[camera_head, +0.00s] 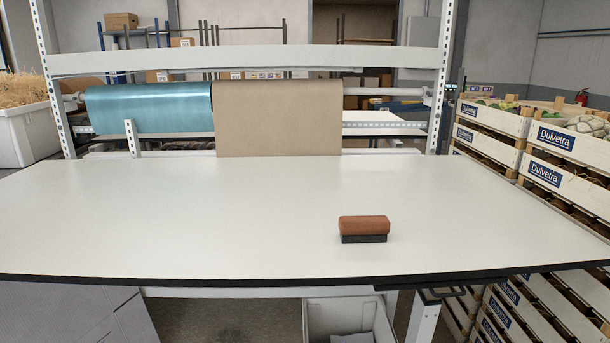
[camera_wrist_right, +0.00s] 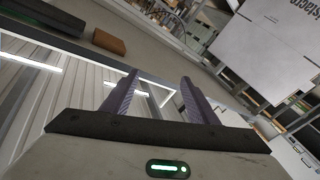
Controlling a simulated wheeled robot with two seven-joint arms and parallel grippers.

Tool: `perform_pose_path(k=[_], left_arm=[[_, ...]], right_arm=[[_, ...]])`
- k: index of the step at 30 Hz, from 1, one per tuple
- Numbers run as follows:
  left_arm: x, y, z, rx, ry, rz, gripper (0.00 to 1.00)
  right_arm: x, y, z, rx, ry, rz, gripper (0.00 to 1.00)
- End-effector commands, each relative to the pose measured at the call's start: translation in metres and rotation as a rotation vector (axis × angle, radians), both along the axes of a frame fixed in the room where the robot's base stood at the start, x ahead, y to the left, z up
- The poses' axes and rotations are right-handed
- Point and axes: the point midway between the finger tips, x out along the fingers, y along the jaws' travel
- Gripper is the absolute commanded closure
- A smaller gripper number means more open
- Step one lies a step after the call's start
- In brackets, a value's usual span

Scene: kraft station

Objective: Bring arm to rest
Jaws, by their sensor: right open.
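My right gripper (camera_wrist_right: 160,76) shows in the right wrist view with its two fingers apart and nothing between them. It is not in the head view, and neither arm shows there. My left gripper is in neither view. The white worktable (camera_head: 180,225) spans the head view. A brown block with a dark base (camera_head: 364,229) rests on it, right of centre, with no gripper near it.
A teal roll (camera_head: 150,108) and a brown paper roll (camera_head: 279,118) hang on a rack behind the table. Stacked crates (camera_head: 560,173) stand at the right, close to the table. A white bin (camera_head: 345,312) is below the front edge. Most of the tabletop is clear.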

Motion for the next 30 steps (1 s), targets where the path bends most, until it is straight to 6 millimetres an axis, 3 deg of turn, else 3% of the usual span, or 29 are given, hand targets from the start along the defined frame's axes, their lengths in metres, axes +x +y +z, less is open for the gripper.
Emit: perform_pose_path(k=[1, 6, 9, 12, 15, 30], left_arm=[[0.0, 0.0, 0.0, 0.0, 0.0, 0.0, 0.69], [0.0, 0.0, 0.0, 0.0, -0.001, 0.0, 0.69], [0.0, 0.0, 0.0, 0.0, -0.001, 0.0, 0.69], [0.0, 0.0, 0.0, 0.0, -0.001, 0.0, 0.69], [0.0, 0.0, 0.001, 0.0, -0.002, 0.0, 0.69], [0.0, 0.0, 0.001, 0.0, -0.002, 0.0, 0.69]], right_arm=[[-0.015, -0.017, -0.037, 0.032, 0.133, -0.054, 0.46], [-0.079, -0.067, -0.137, 0.116, 0.52, -0.216, 0.46], [-0.123, -0.09, -0.18, 0.153, 0.704, -0.295, 0.46], [-0.161, -0.105, -0.209, 0.179, 0.84, -0.355, 0.46], [-0.186, -0.114, -0.225, 0.195, 0.924, -0.392, 0.46], [-0.186, -0.114, -0.225, 0.195, 0.924, -0.392, 0.46]])
